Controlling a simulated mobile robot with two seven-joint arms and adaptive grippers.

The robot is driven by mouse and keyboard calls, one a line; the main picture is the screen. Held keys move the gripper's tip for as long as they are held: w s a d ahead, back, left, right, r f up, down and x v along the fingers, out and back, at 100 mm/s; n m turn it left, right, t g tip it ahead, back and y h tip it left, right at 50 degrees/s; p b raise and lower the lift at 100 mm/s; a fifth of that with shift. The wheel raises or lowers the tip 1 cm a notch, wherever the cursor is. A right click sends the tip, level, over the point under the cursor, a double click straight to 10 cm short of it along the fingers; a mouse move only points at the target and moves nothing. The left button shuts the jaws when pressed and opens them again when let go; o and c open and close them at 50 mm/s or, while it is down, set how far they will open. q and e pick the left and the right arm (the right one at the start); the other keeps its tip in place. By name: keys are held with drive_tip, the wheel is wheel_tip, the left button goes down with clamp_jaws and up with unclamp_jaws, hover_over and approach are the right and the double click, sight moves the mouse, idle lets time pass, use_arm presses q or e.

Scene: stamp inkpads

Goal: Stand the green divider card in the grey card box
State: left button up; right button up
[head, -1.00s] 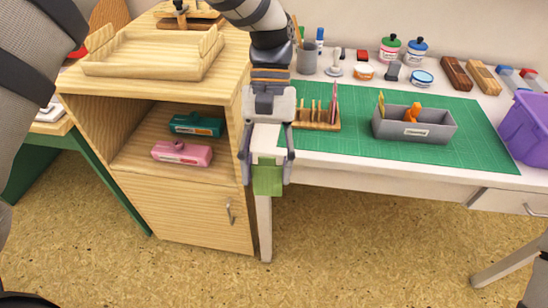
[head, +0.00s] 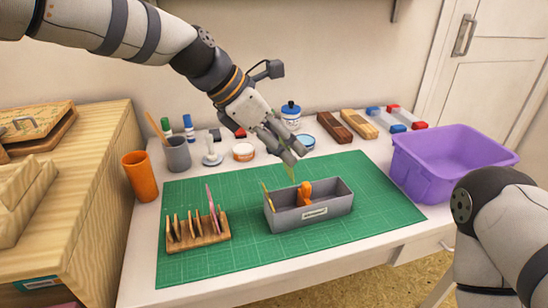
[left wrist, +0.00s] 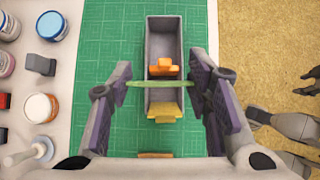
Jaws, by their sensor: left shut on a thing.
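My left gripper (head: 288,158) is shut on the green divider card (head: 290,173) and holds it above the grey card box (head: 318,213). In the left wrist view the green card (left wrist: 155,84) is edge-on between the fingertips and crosses over the box (left wrist: 150,50). It appears between an orange card (left wrist: 160,69) and a yellow card (left wrist: 164,110), which stand in the box. In the head view the orange card (head: 304,192) is near the box's middle and the yellow card (head: 267,196) at its left end.
A purple bin (head: 452,160) is at the right, near my right arm (head: 505,215). Jars and ink pads line the back. The mat before the box is clear.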

sight(289, 170)
use_arm(q)
drive_tip(key=shift+s+f, duration=0.2)
drive_tip(key=shift+f, duration=0.2)
drive_tip(key=f, duration=0.1)
drive_tip(key=f+b, duration=0.1)
drive_tip(key=f, duration=0.2)
drive_tip(key=shift+s+f+b, duration=0.15)
drive_tip(key=shift+s+b, duration=0.1)
drive_tip(key=shift+b, duration=0.1)
drive_tip(key=shift+f, duration=3.1)
use_arm(e)
drive_tip(key=shift+g, duration=0.5)
drive_tip(key=shift+s+f, duration=0.65)
drive_tip(key=shift+s, duration=0.25)
drive_tip(key=shift+s+f, duration=0.65)
drive_tip(key=shift+s, duration=0.2)
use_arm(q)
drive_tip(key=shift+f, duration=0.1)
drive_tip(key=o, duration=0.8)
drive_tip(key=shift+o, duration=0.2)
use_arm(e)
drive_tip(key=shift+w, duration=0.1)
use_arm(q)
wheel_tip(289, 170, up, 7)
drive_tip(key=p, duration=0.2)
use_arm(e)
drive_tip(key=shift+t, duration=0.6)
drive_tip(key=shift+w+r, duration=1.45)
drive_tip(key=shift+r, duration=0.05)
